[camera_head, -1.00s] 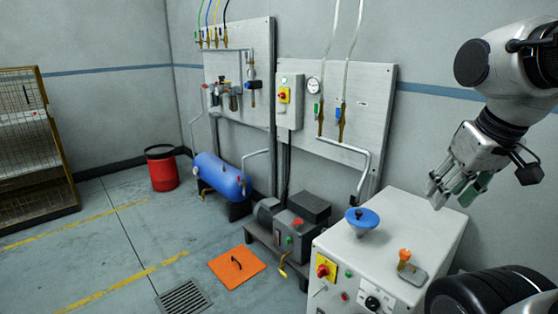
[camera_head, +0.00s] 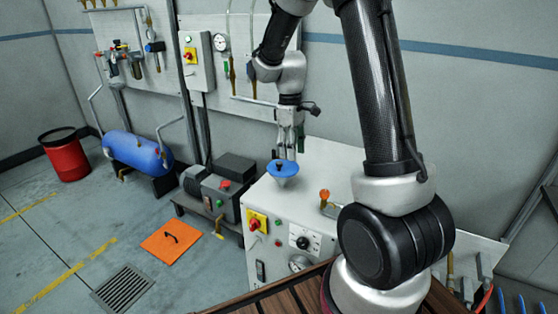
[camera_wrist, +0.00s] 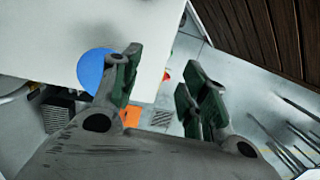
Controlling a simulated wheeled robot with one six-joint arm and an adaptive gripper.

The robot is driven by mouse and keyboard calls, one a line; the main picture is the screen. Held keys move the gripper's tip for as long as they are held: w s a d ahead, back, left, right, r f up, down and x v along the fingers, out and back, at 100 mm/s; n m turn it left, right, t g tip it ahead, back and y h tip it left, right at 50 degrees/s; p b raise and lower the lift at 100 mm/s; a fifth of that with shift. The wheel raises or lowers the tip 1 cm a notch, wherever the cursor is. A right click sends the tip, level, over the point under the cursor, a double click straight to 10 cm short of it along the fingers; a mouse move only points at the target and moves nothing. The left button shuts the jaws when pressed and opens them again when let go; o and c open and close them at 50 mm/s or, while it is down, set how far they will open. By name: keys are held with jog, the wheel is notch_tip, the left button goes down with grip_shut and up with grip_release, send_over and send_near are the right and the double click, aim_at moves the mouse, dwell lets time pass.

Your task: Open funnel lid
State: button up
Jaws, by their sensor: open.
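The blue funnel lid (camera_head: 283,168) is a round disc with a small dark knob, sitting on the funnel on top of the white cabinet (camera_head: 262,205). It looks closed. My gripper (camera_head: 290,148) points down just above and behind the lid in the head view, open and empty. In the wrist view, the blue lid (camera_wrist: 95,70) lies to the left of the open fingers (camera_wrist: 160,78), partly hidden behind the left finger. I see no contact with the lid, though the exact gap is hard to tell.
An orange-topped part (camera_head: 325,196) stands on the cabinet right of the funnel. The cabinet front carries a red knob on a yellow plate (camera_head: 256,222) and a dial. A grey machine (camera_head: 215,190) stands to the left. A wall panel with pipes (camera_head: 240,60) rises behind.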

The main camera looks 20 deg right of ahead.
aim_at(279, 162)
jog(key=w+n, duration=0.2)
jog(key=w, duration=0.1)
jog(key=w+f+n+t, duration=0.1)
jog(key=w+n, duration=0.1)
jog(key=w, duration=0.1)
jog(key=w+n, duration=0.3)
jog(key=shift+f, duration=0.15)
jog(key=shift+w+f+n, duration=0.1)
jog(key=shift+n, duration=0.8)
notch_tip(279, 162, down, 8)
jog(key=shift+r, duration=0.15)
grip_shut()
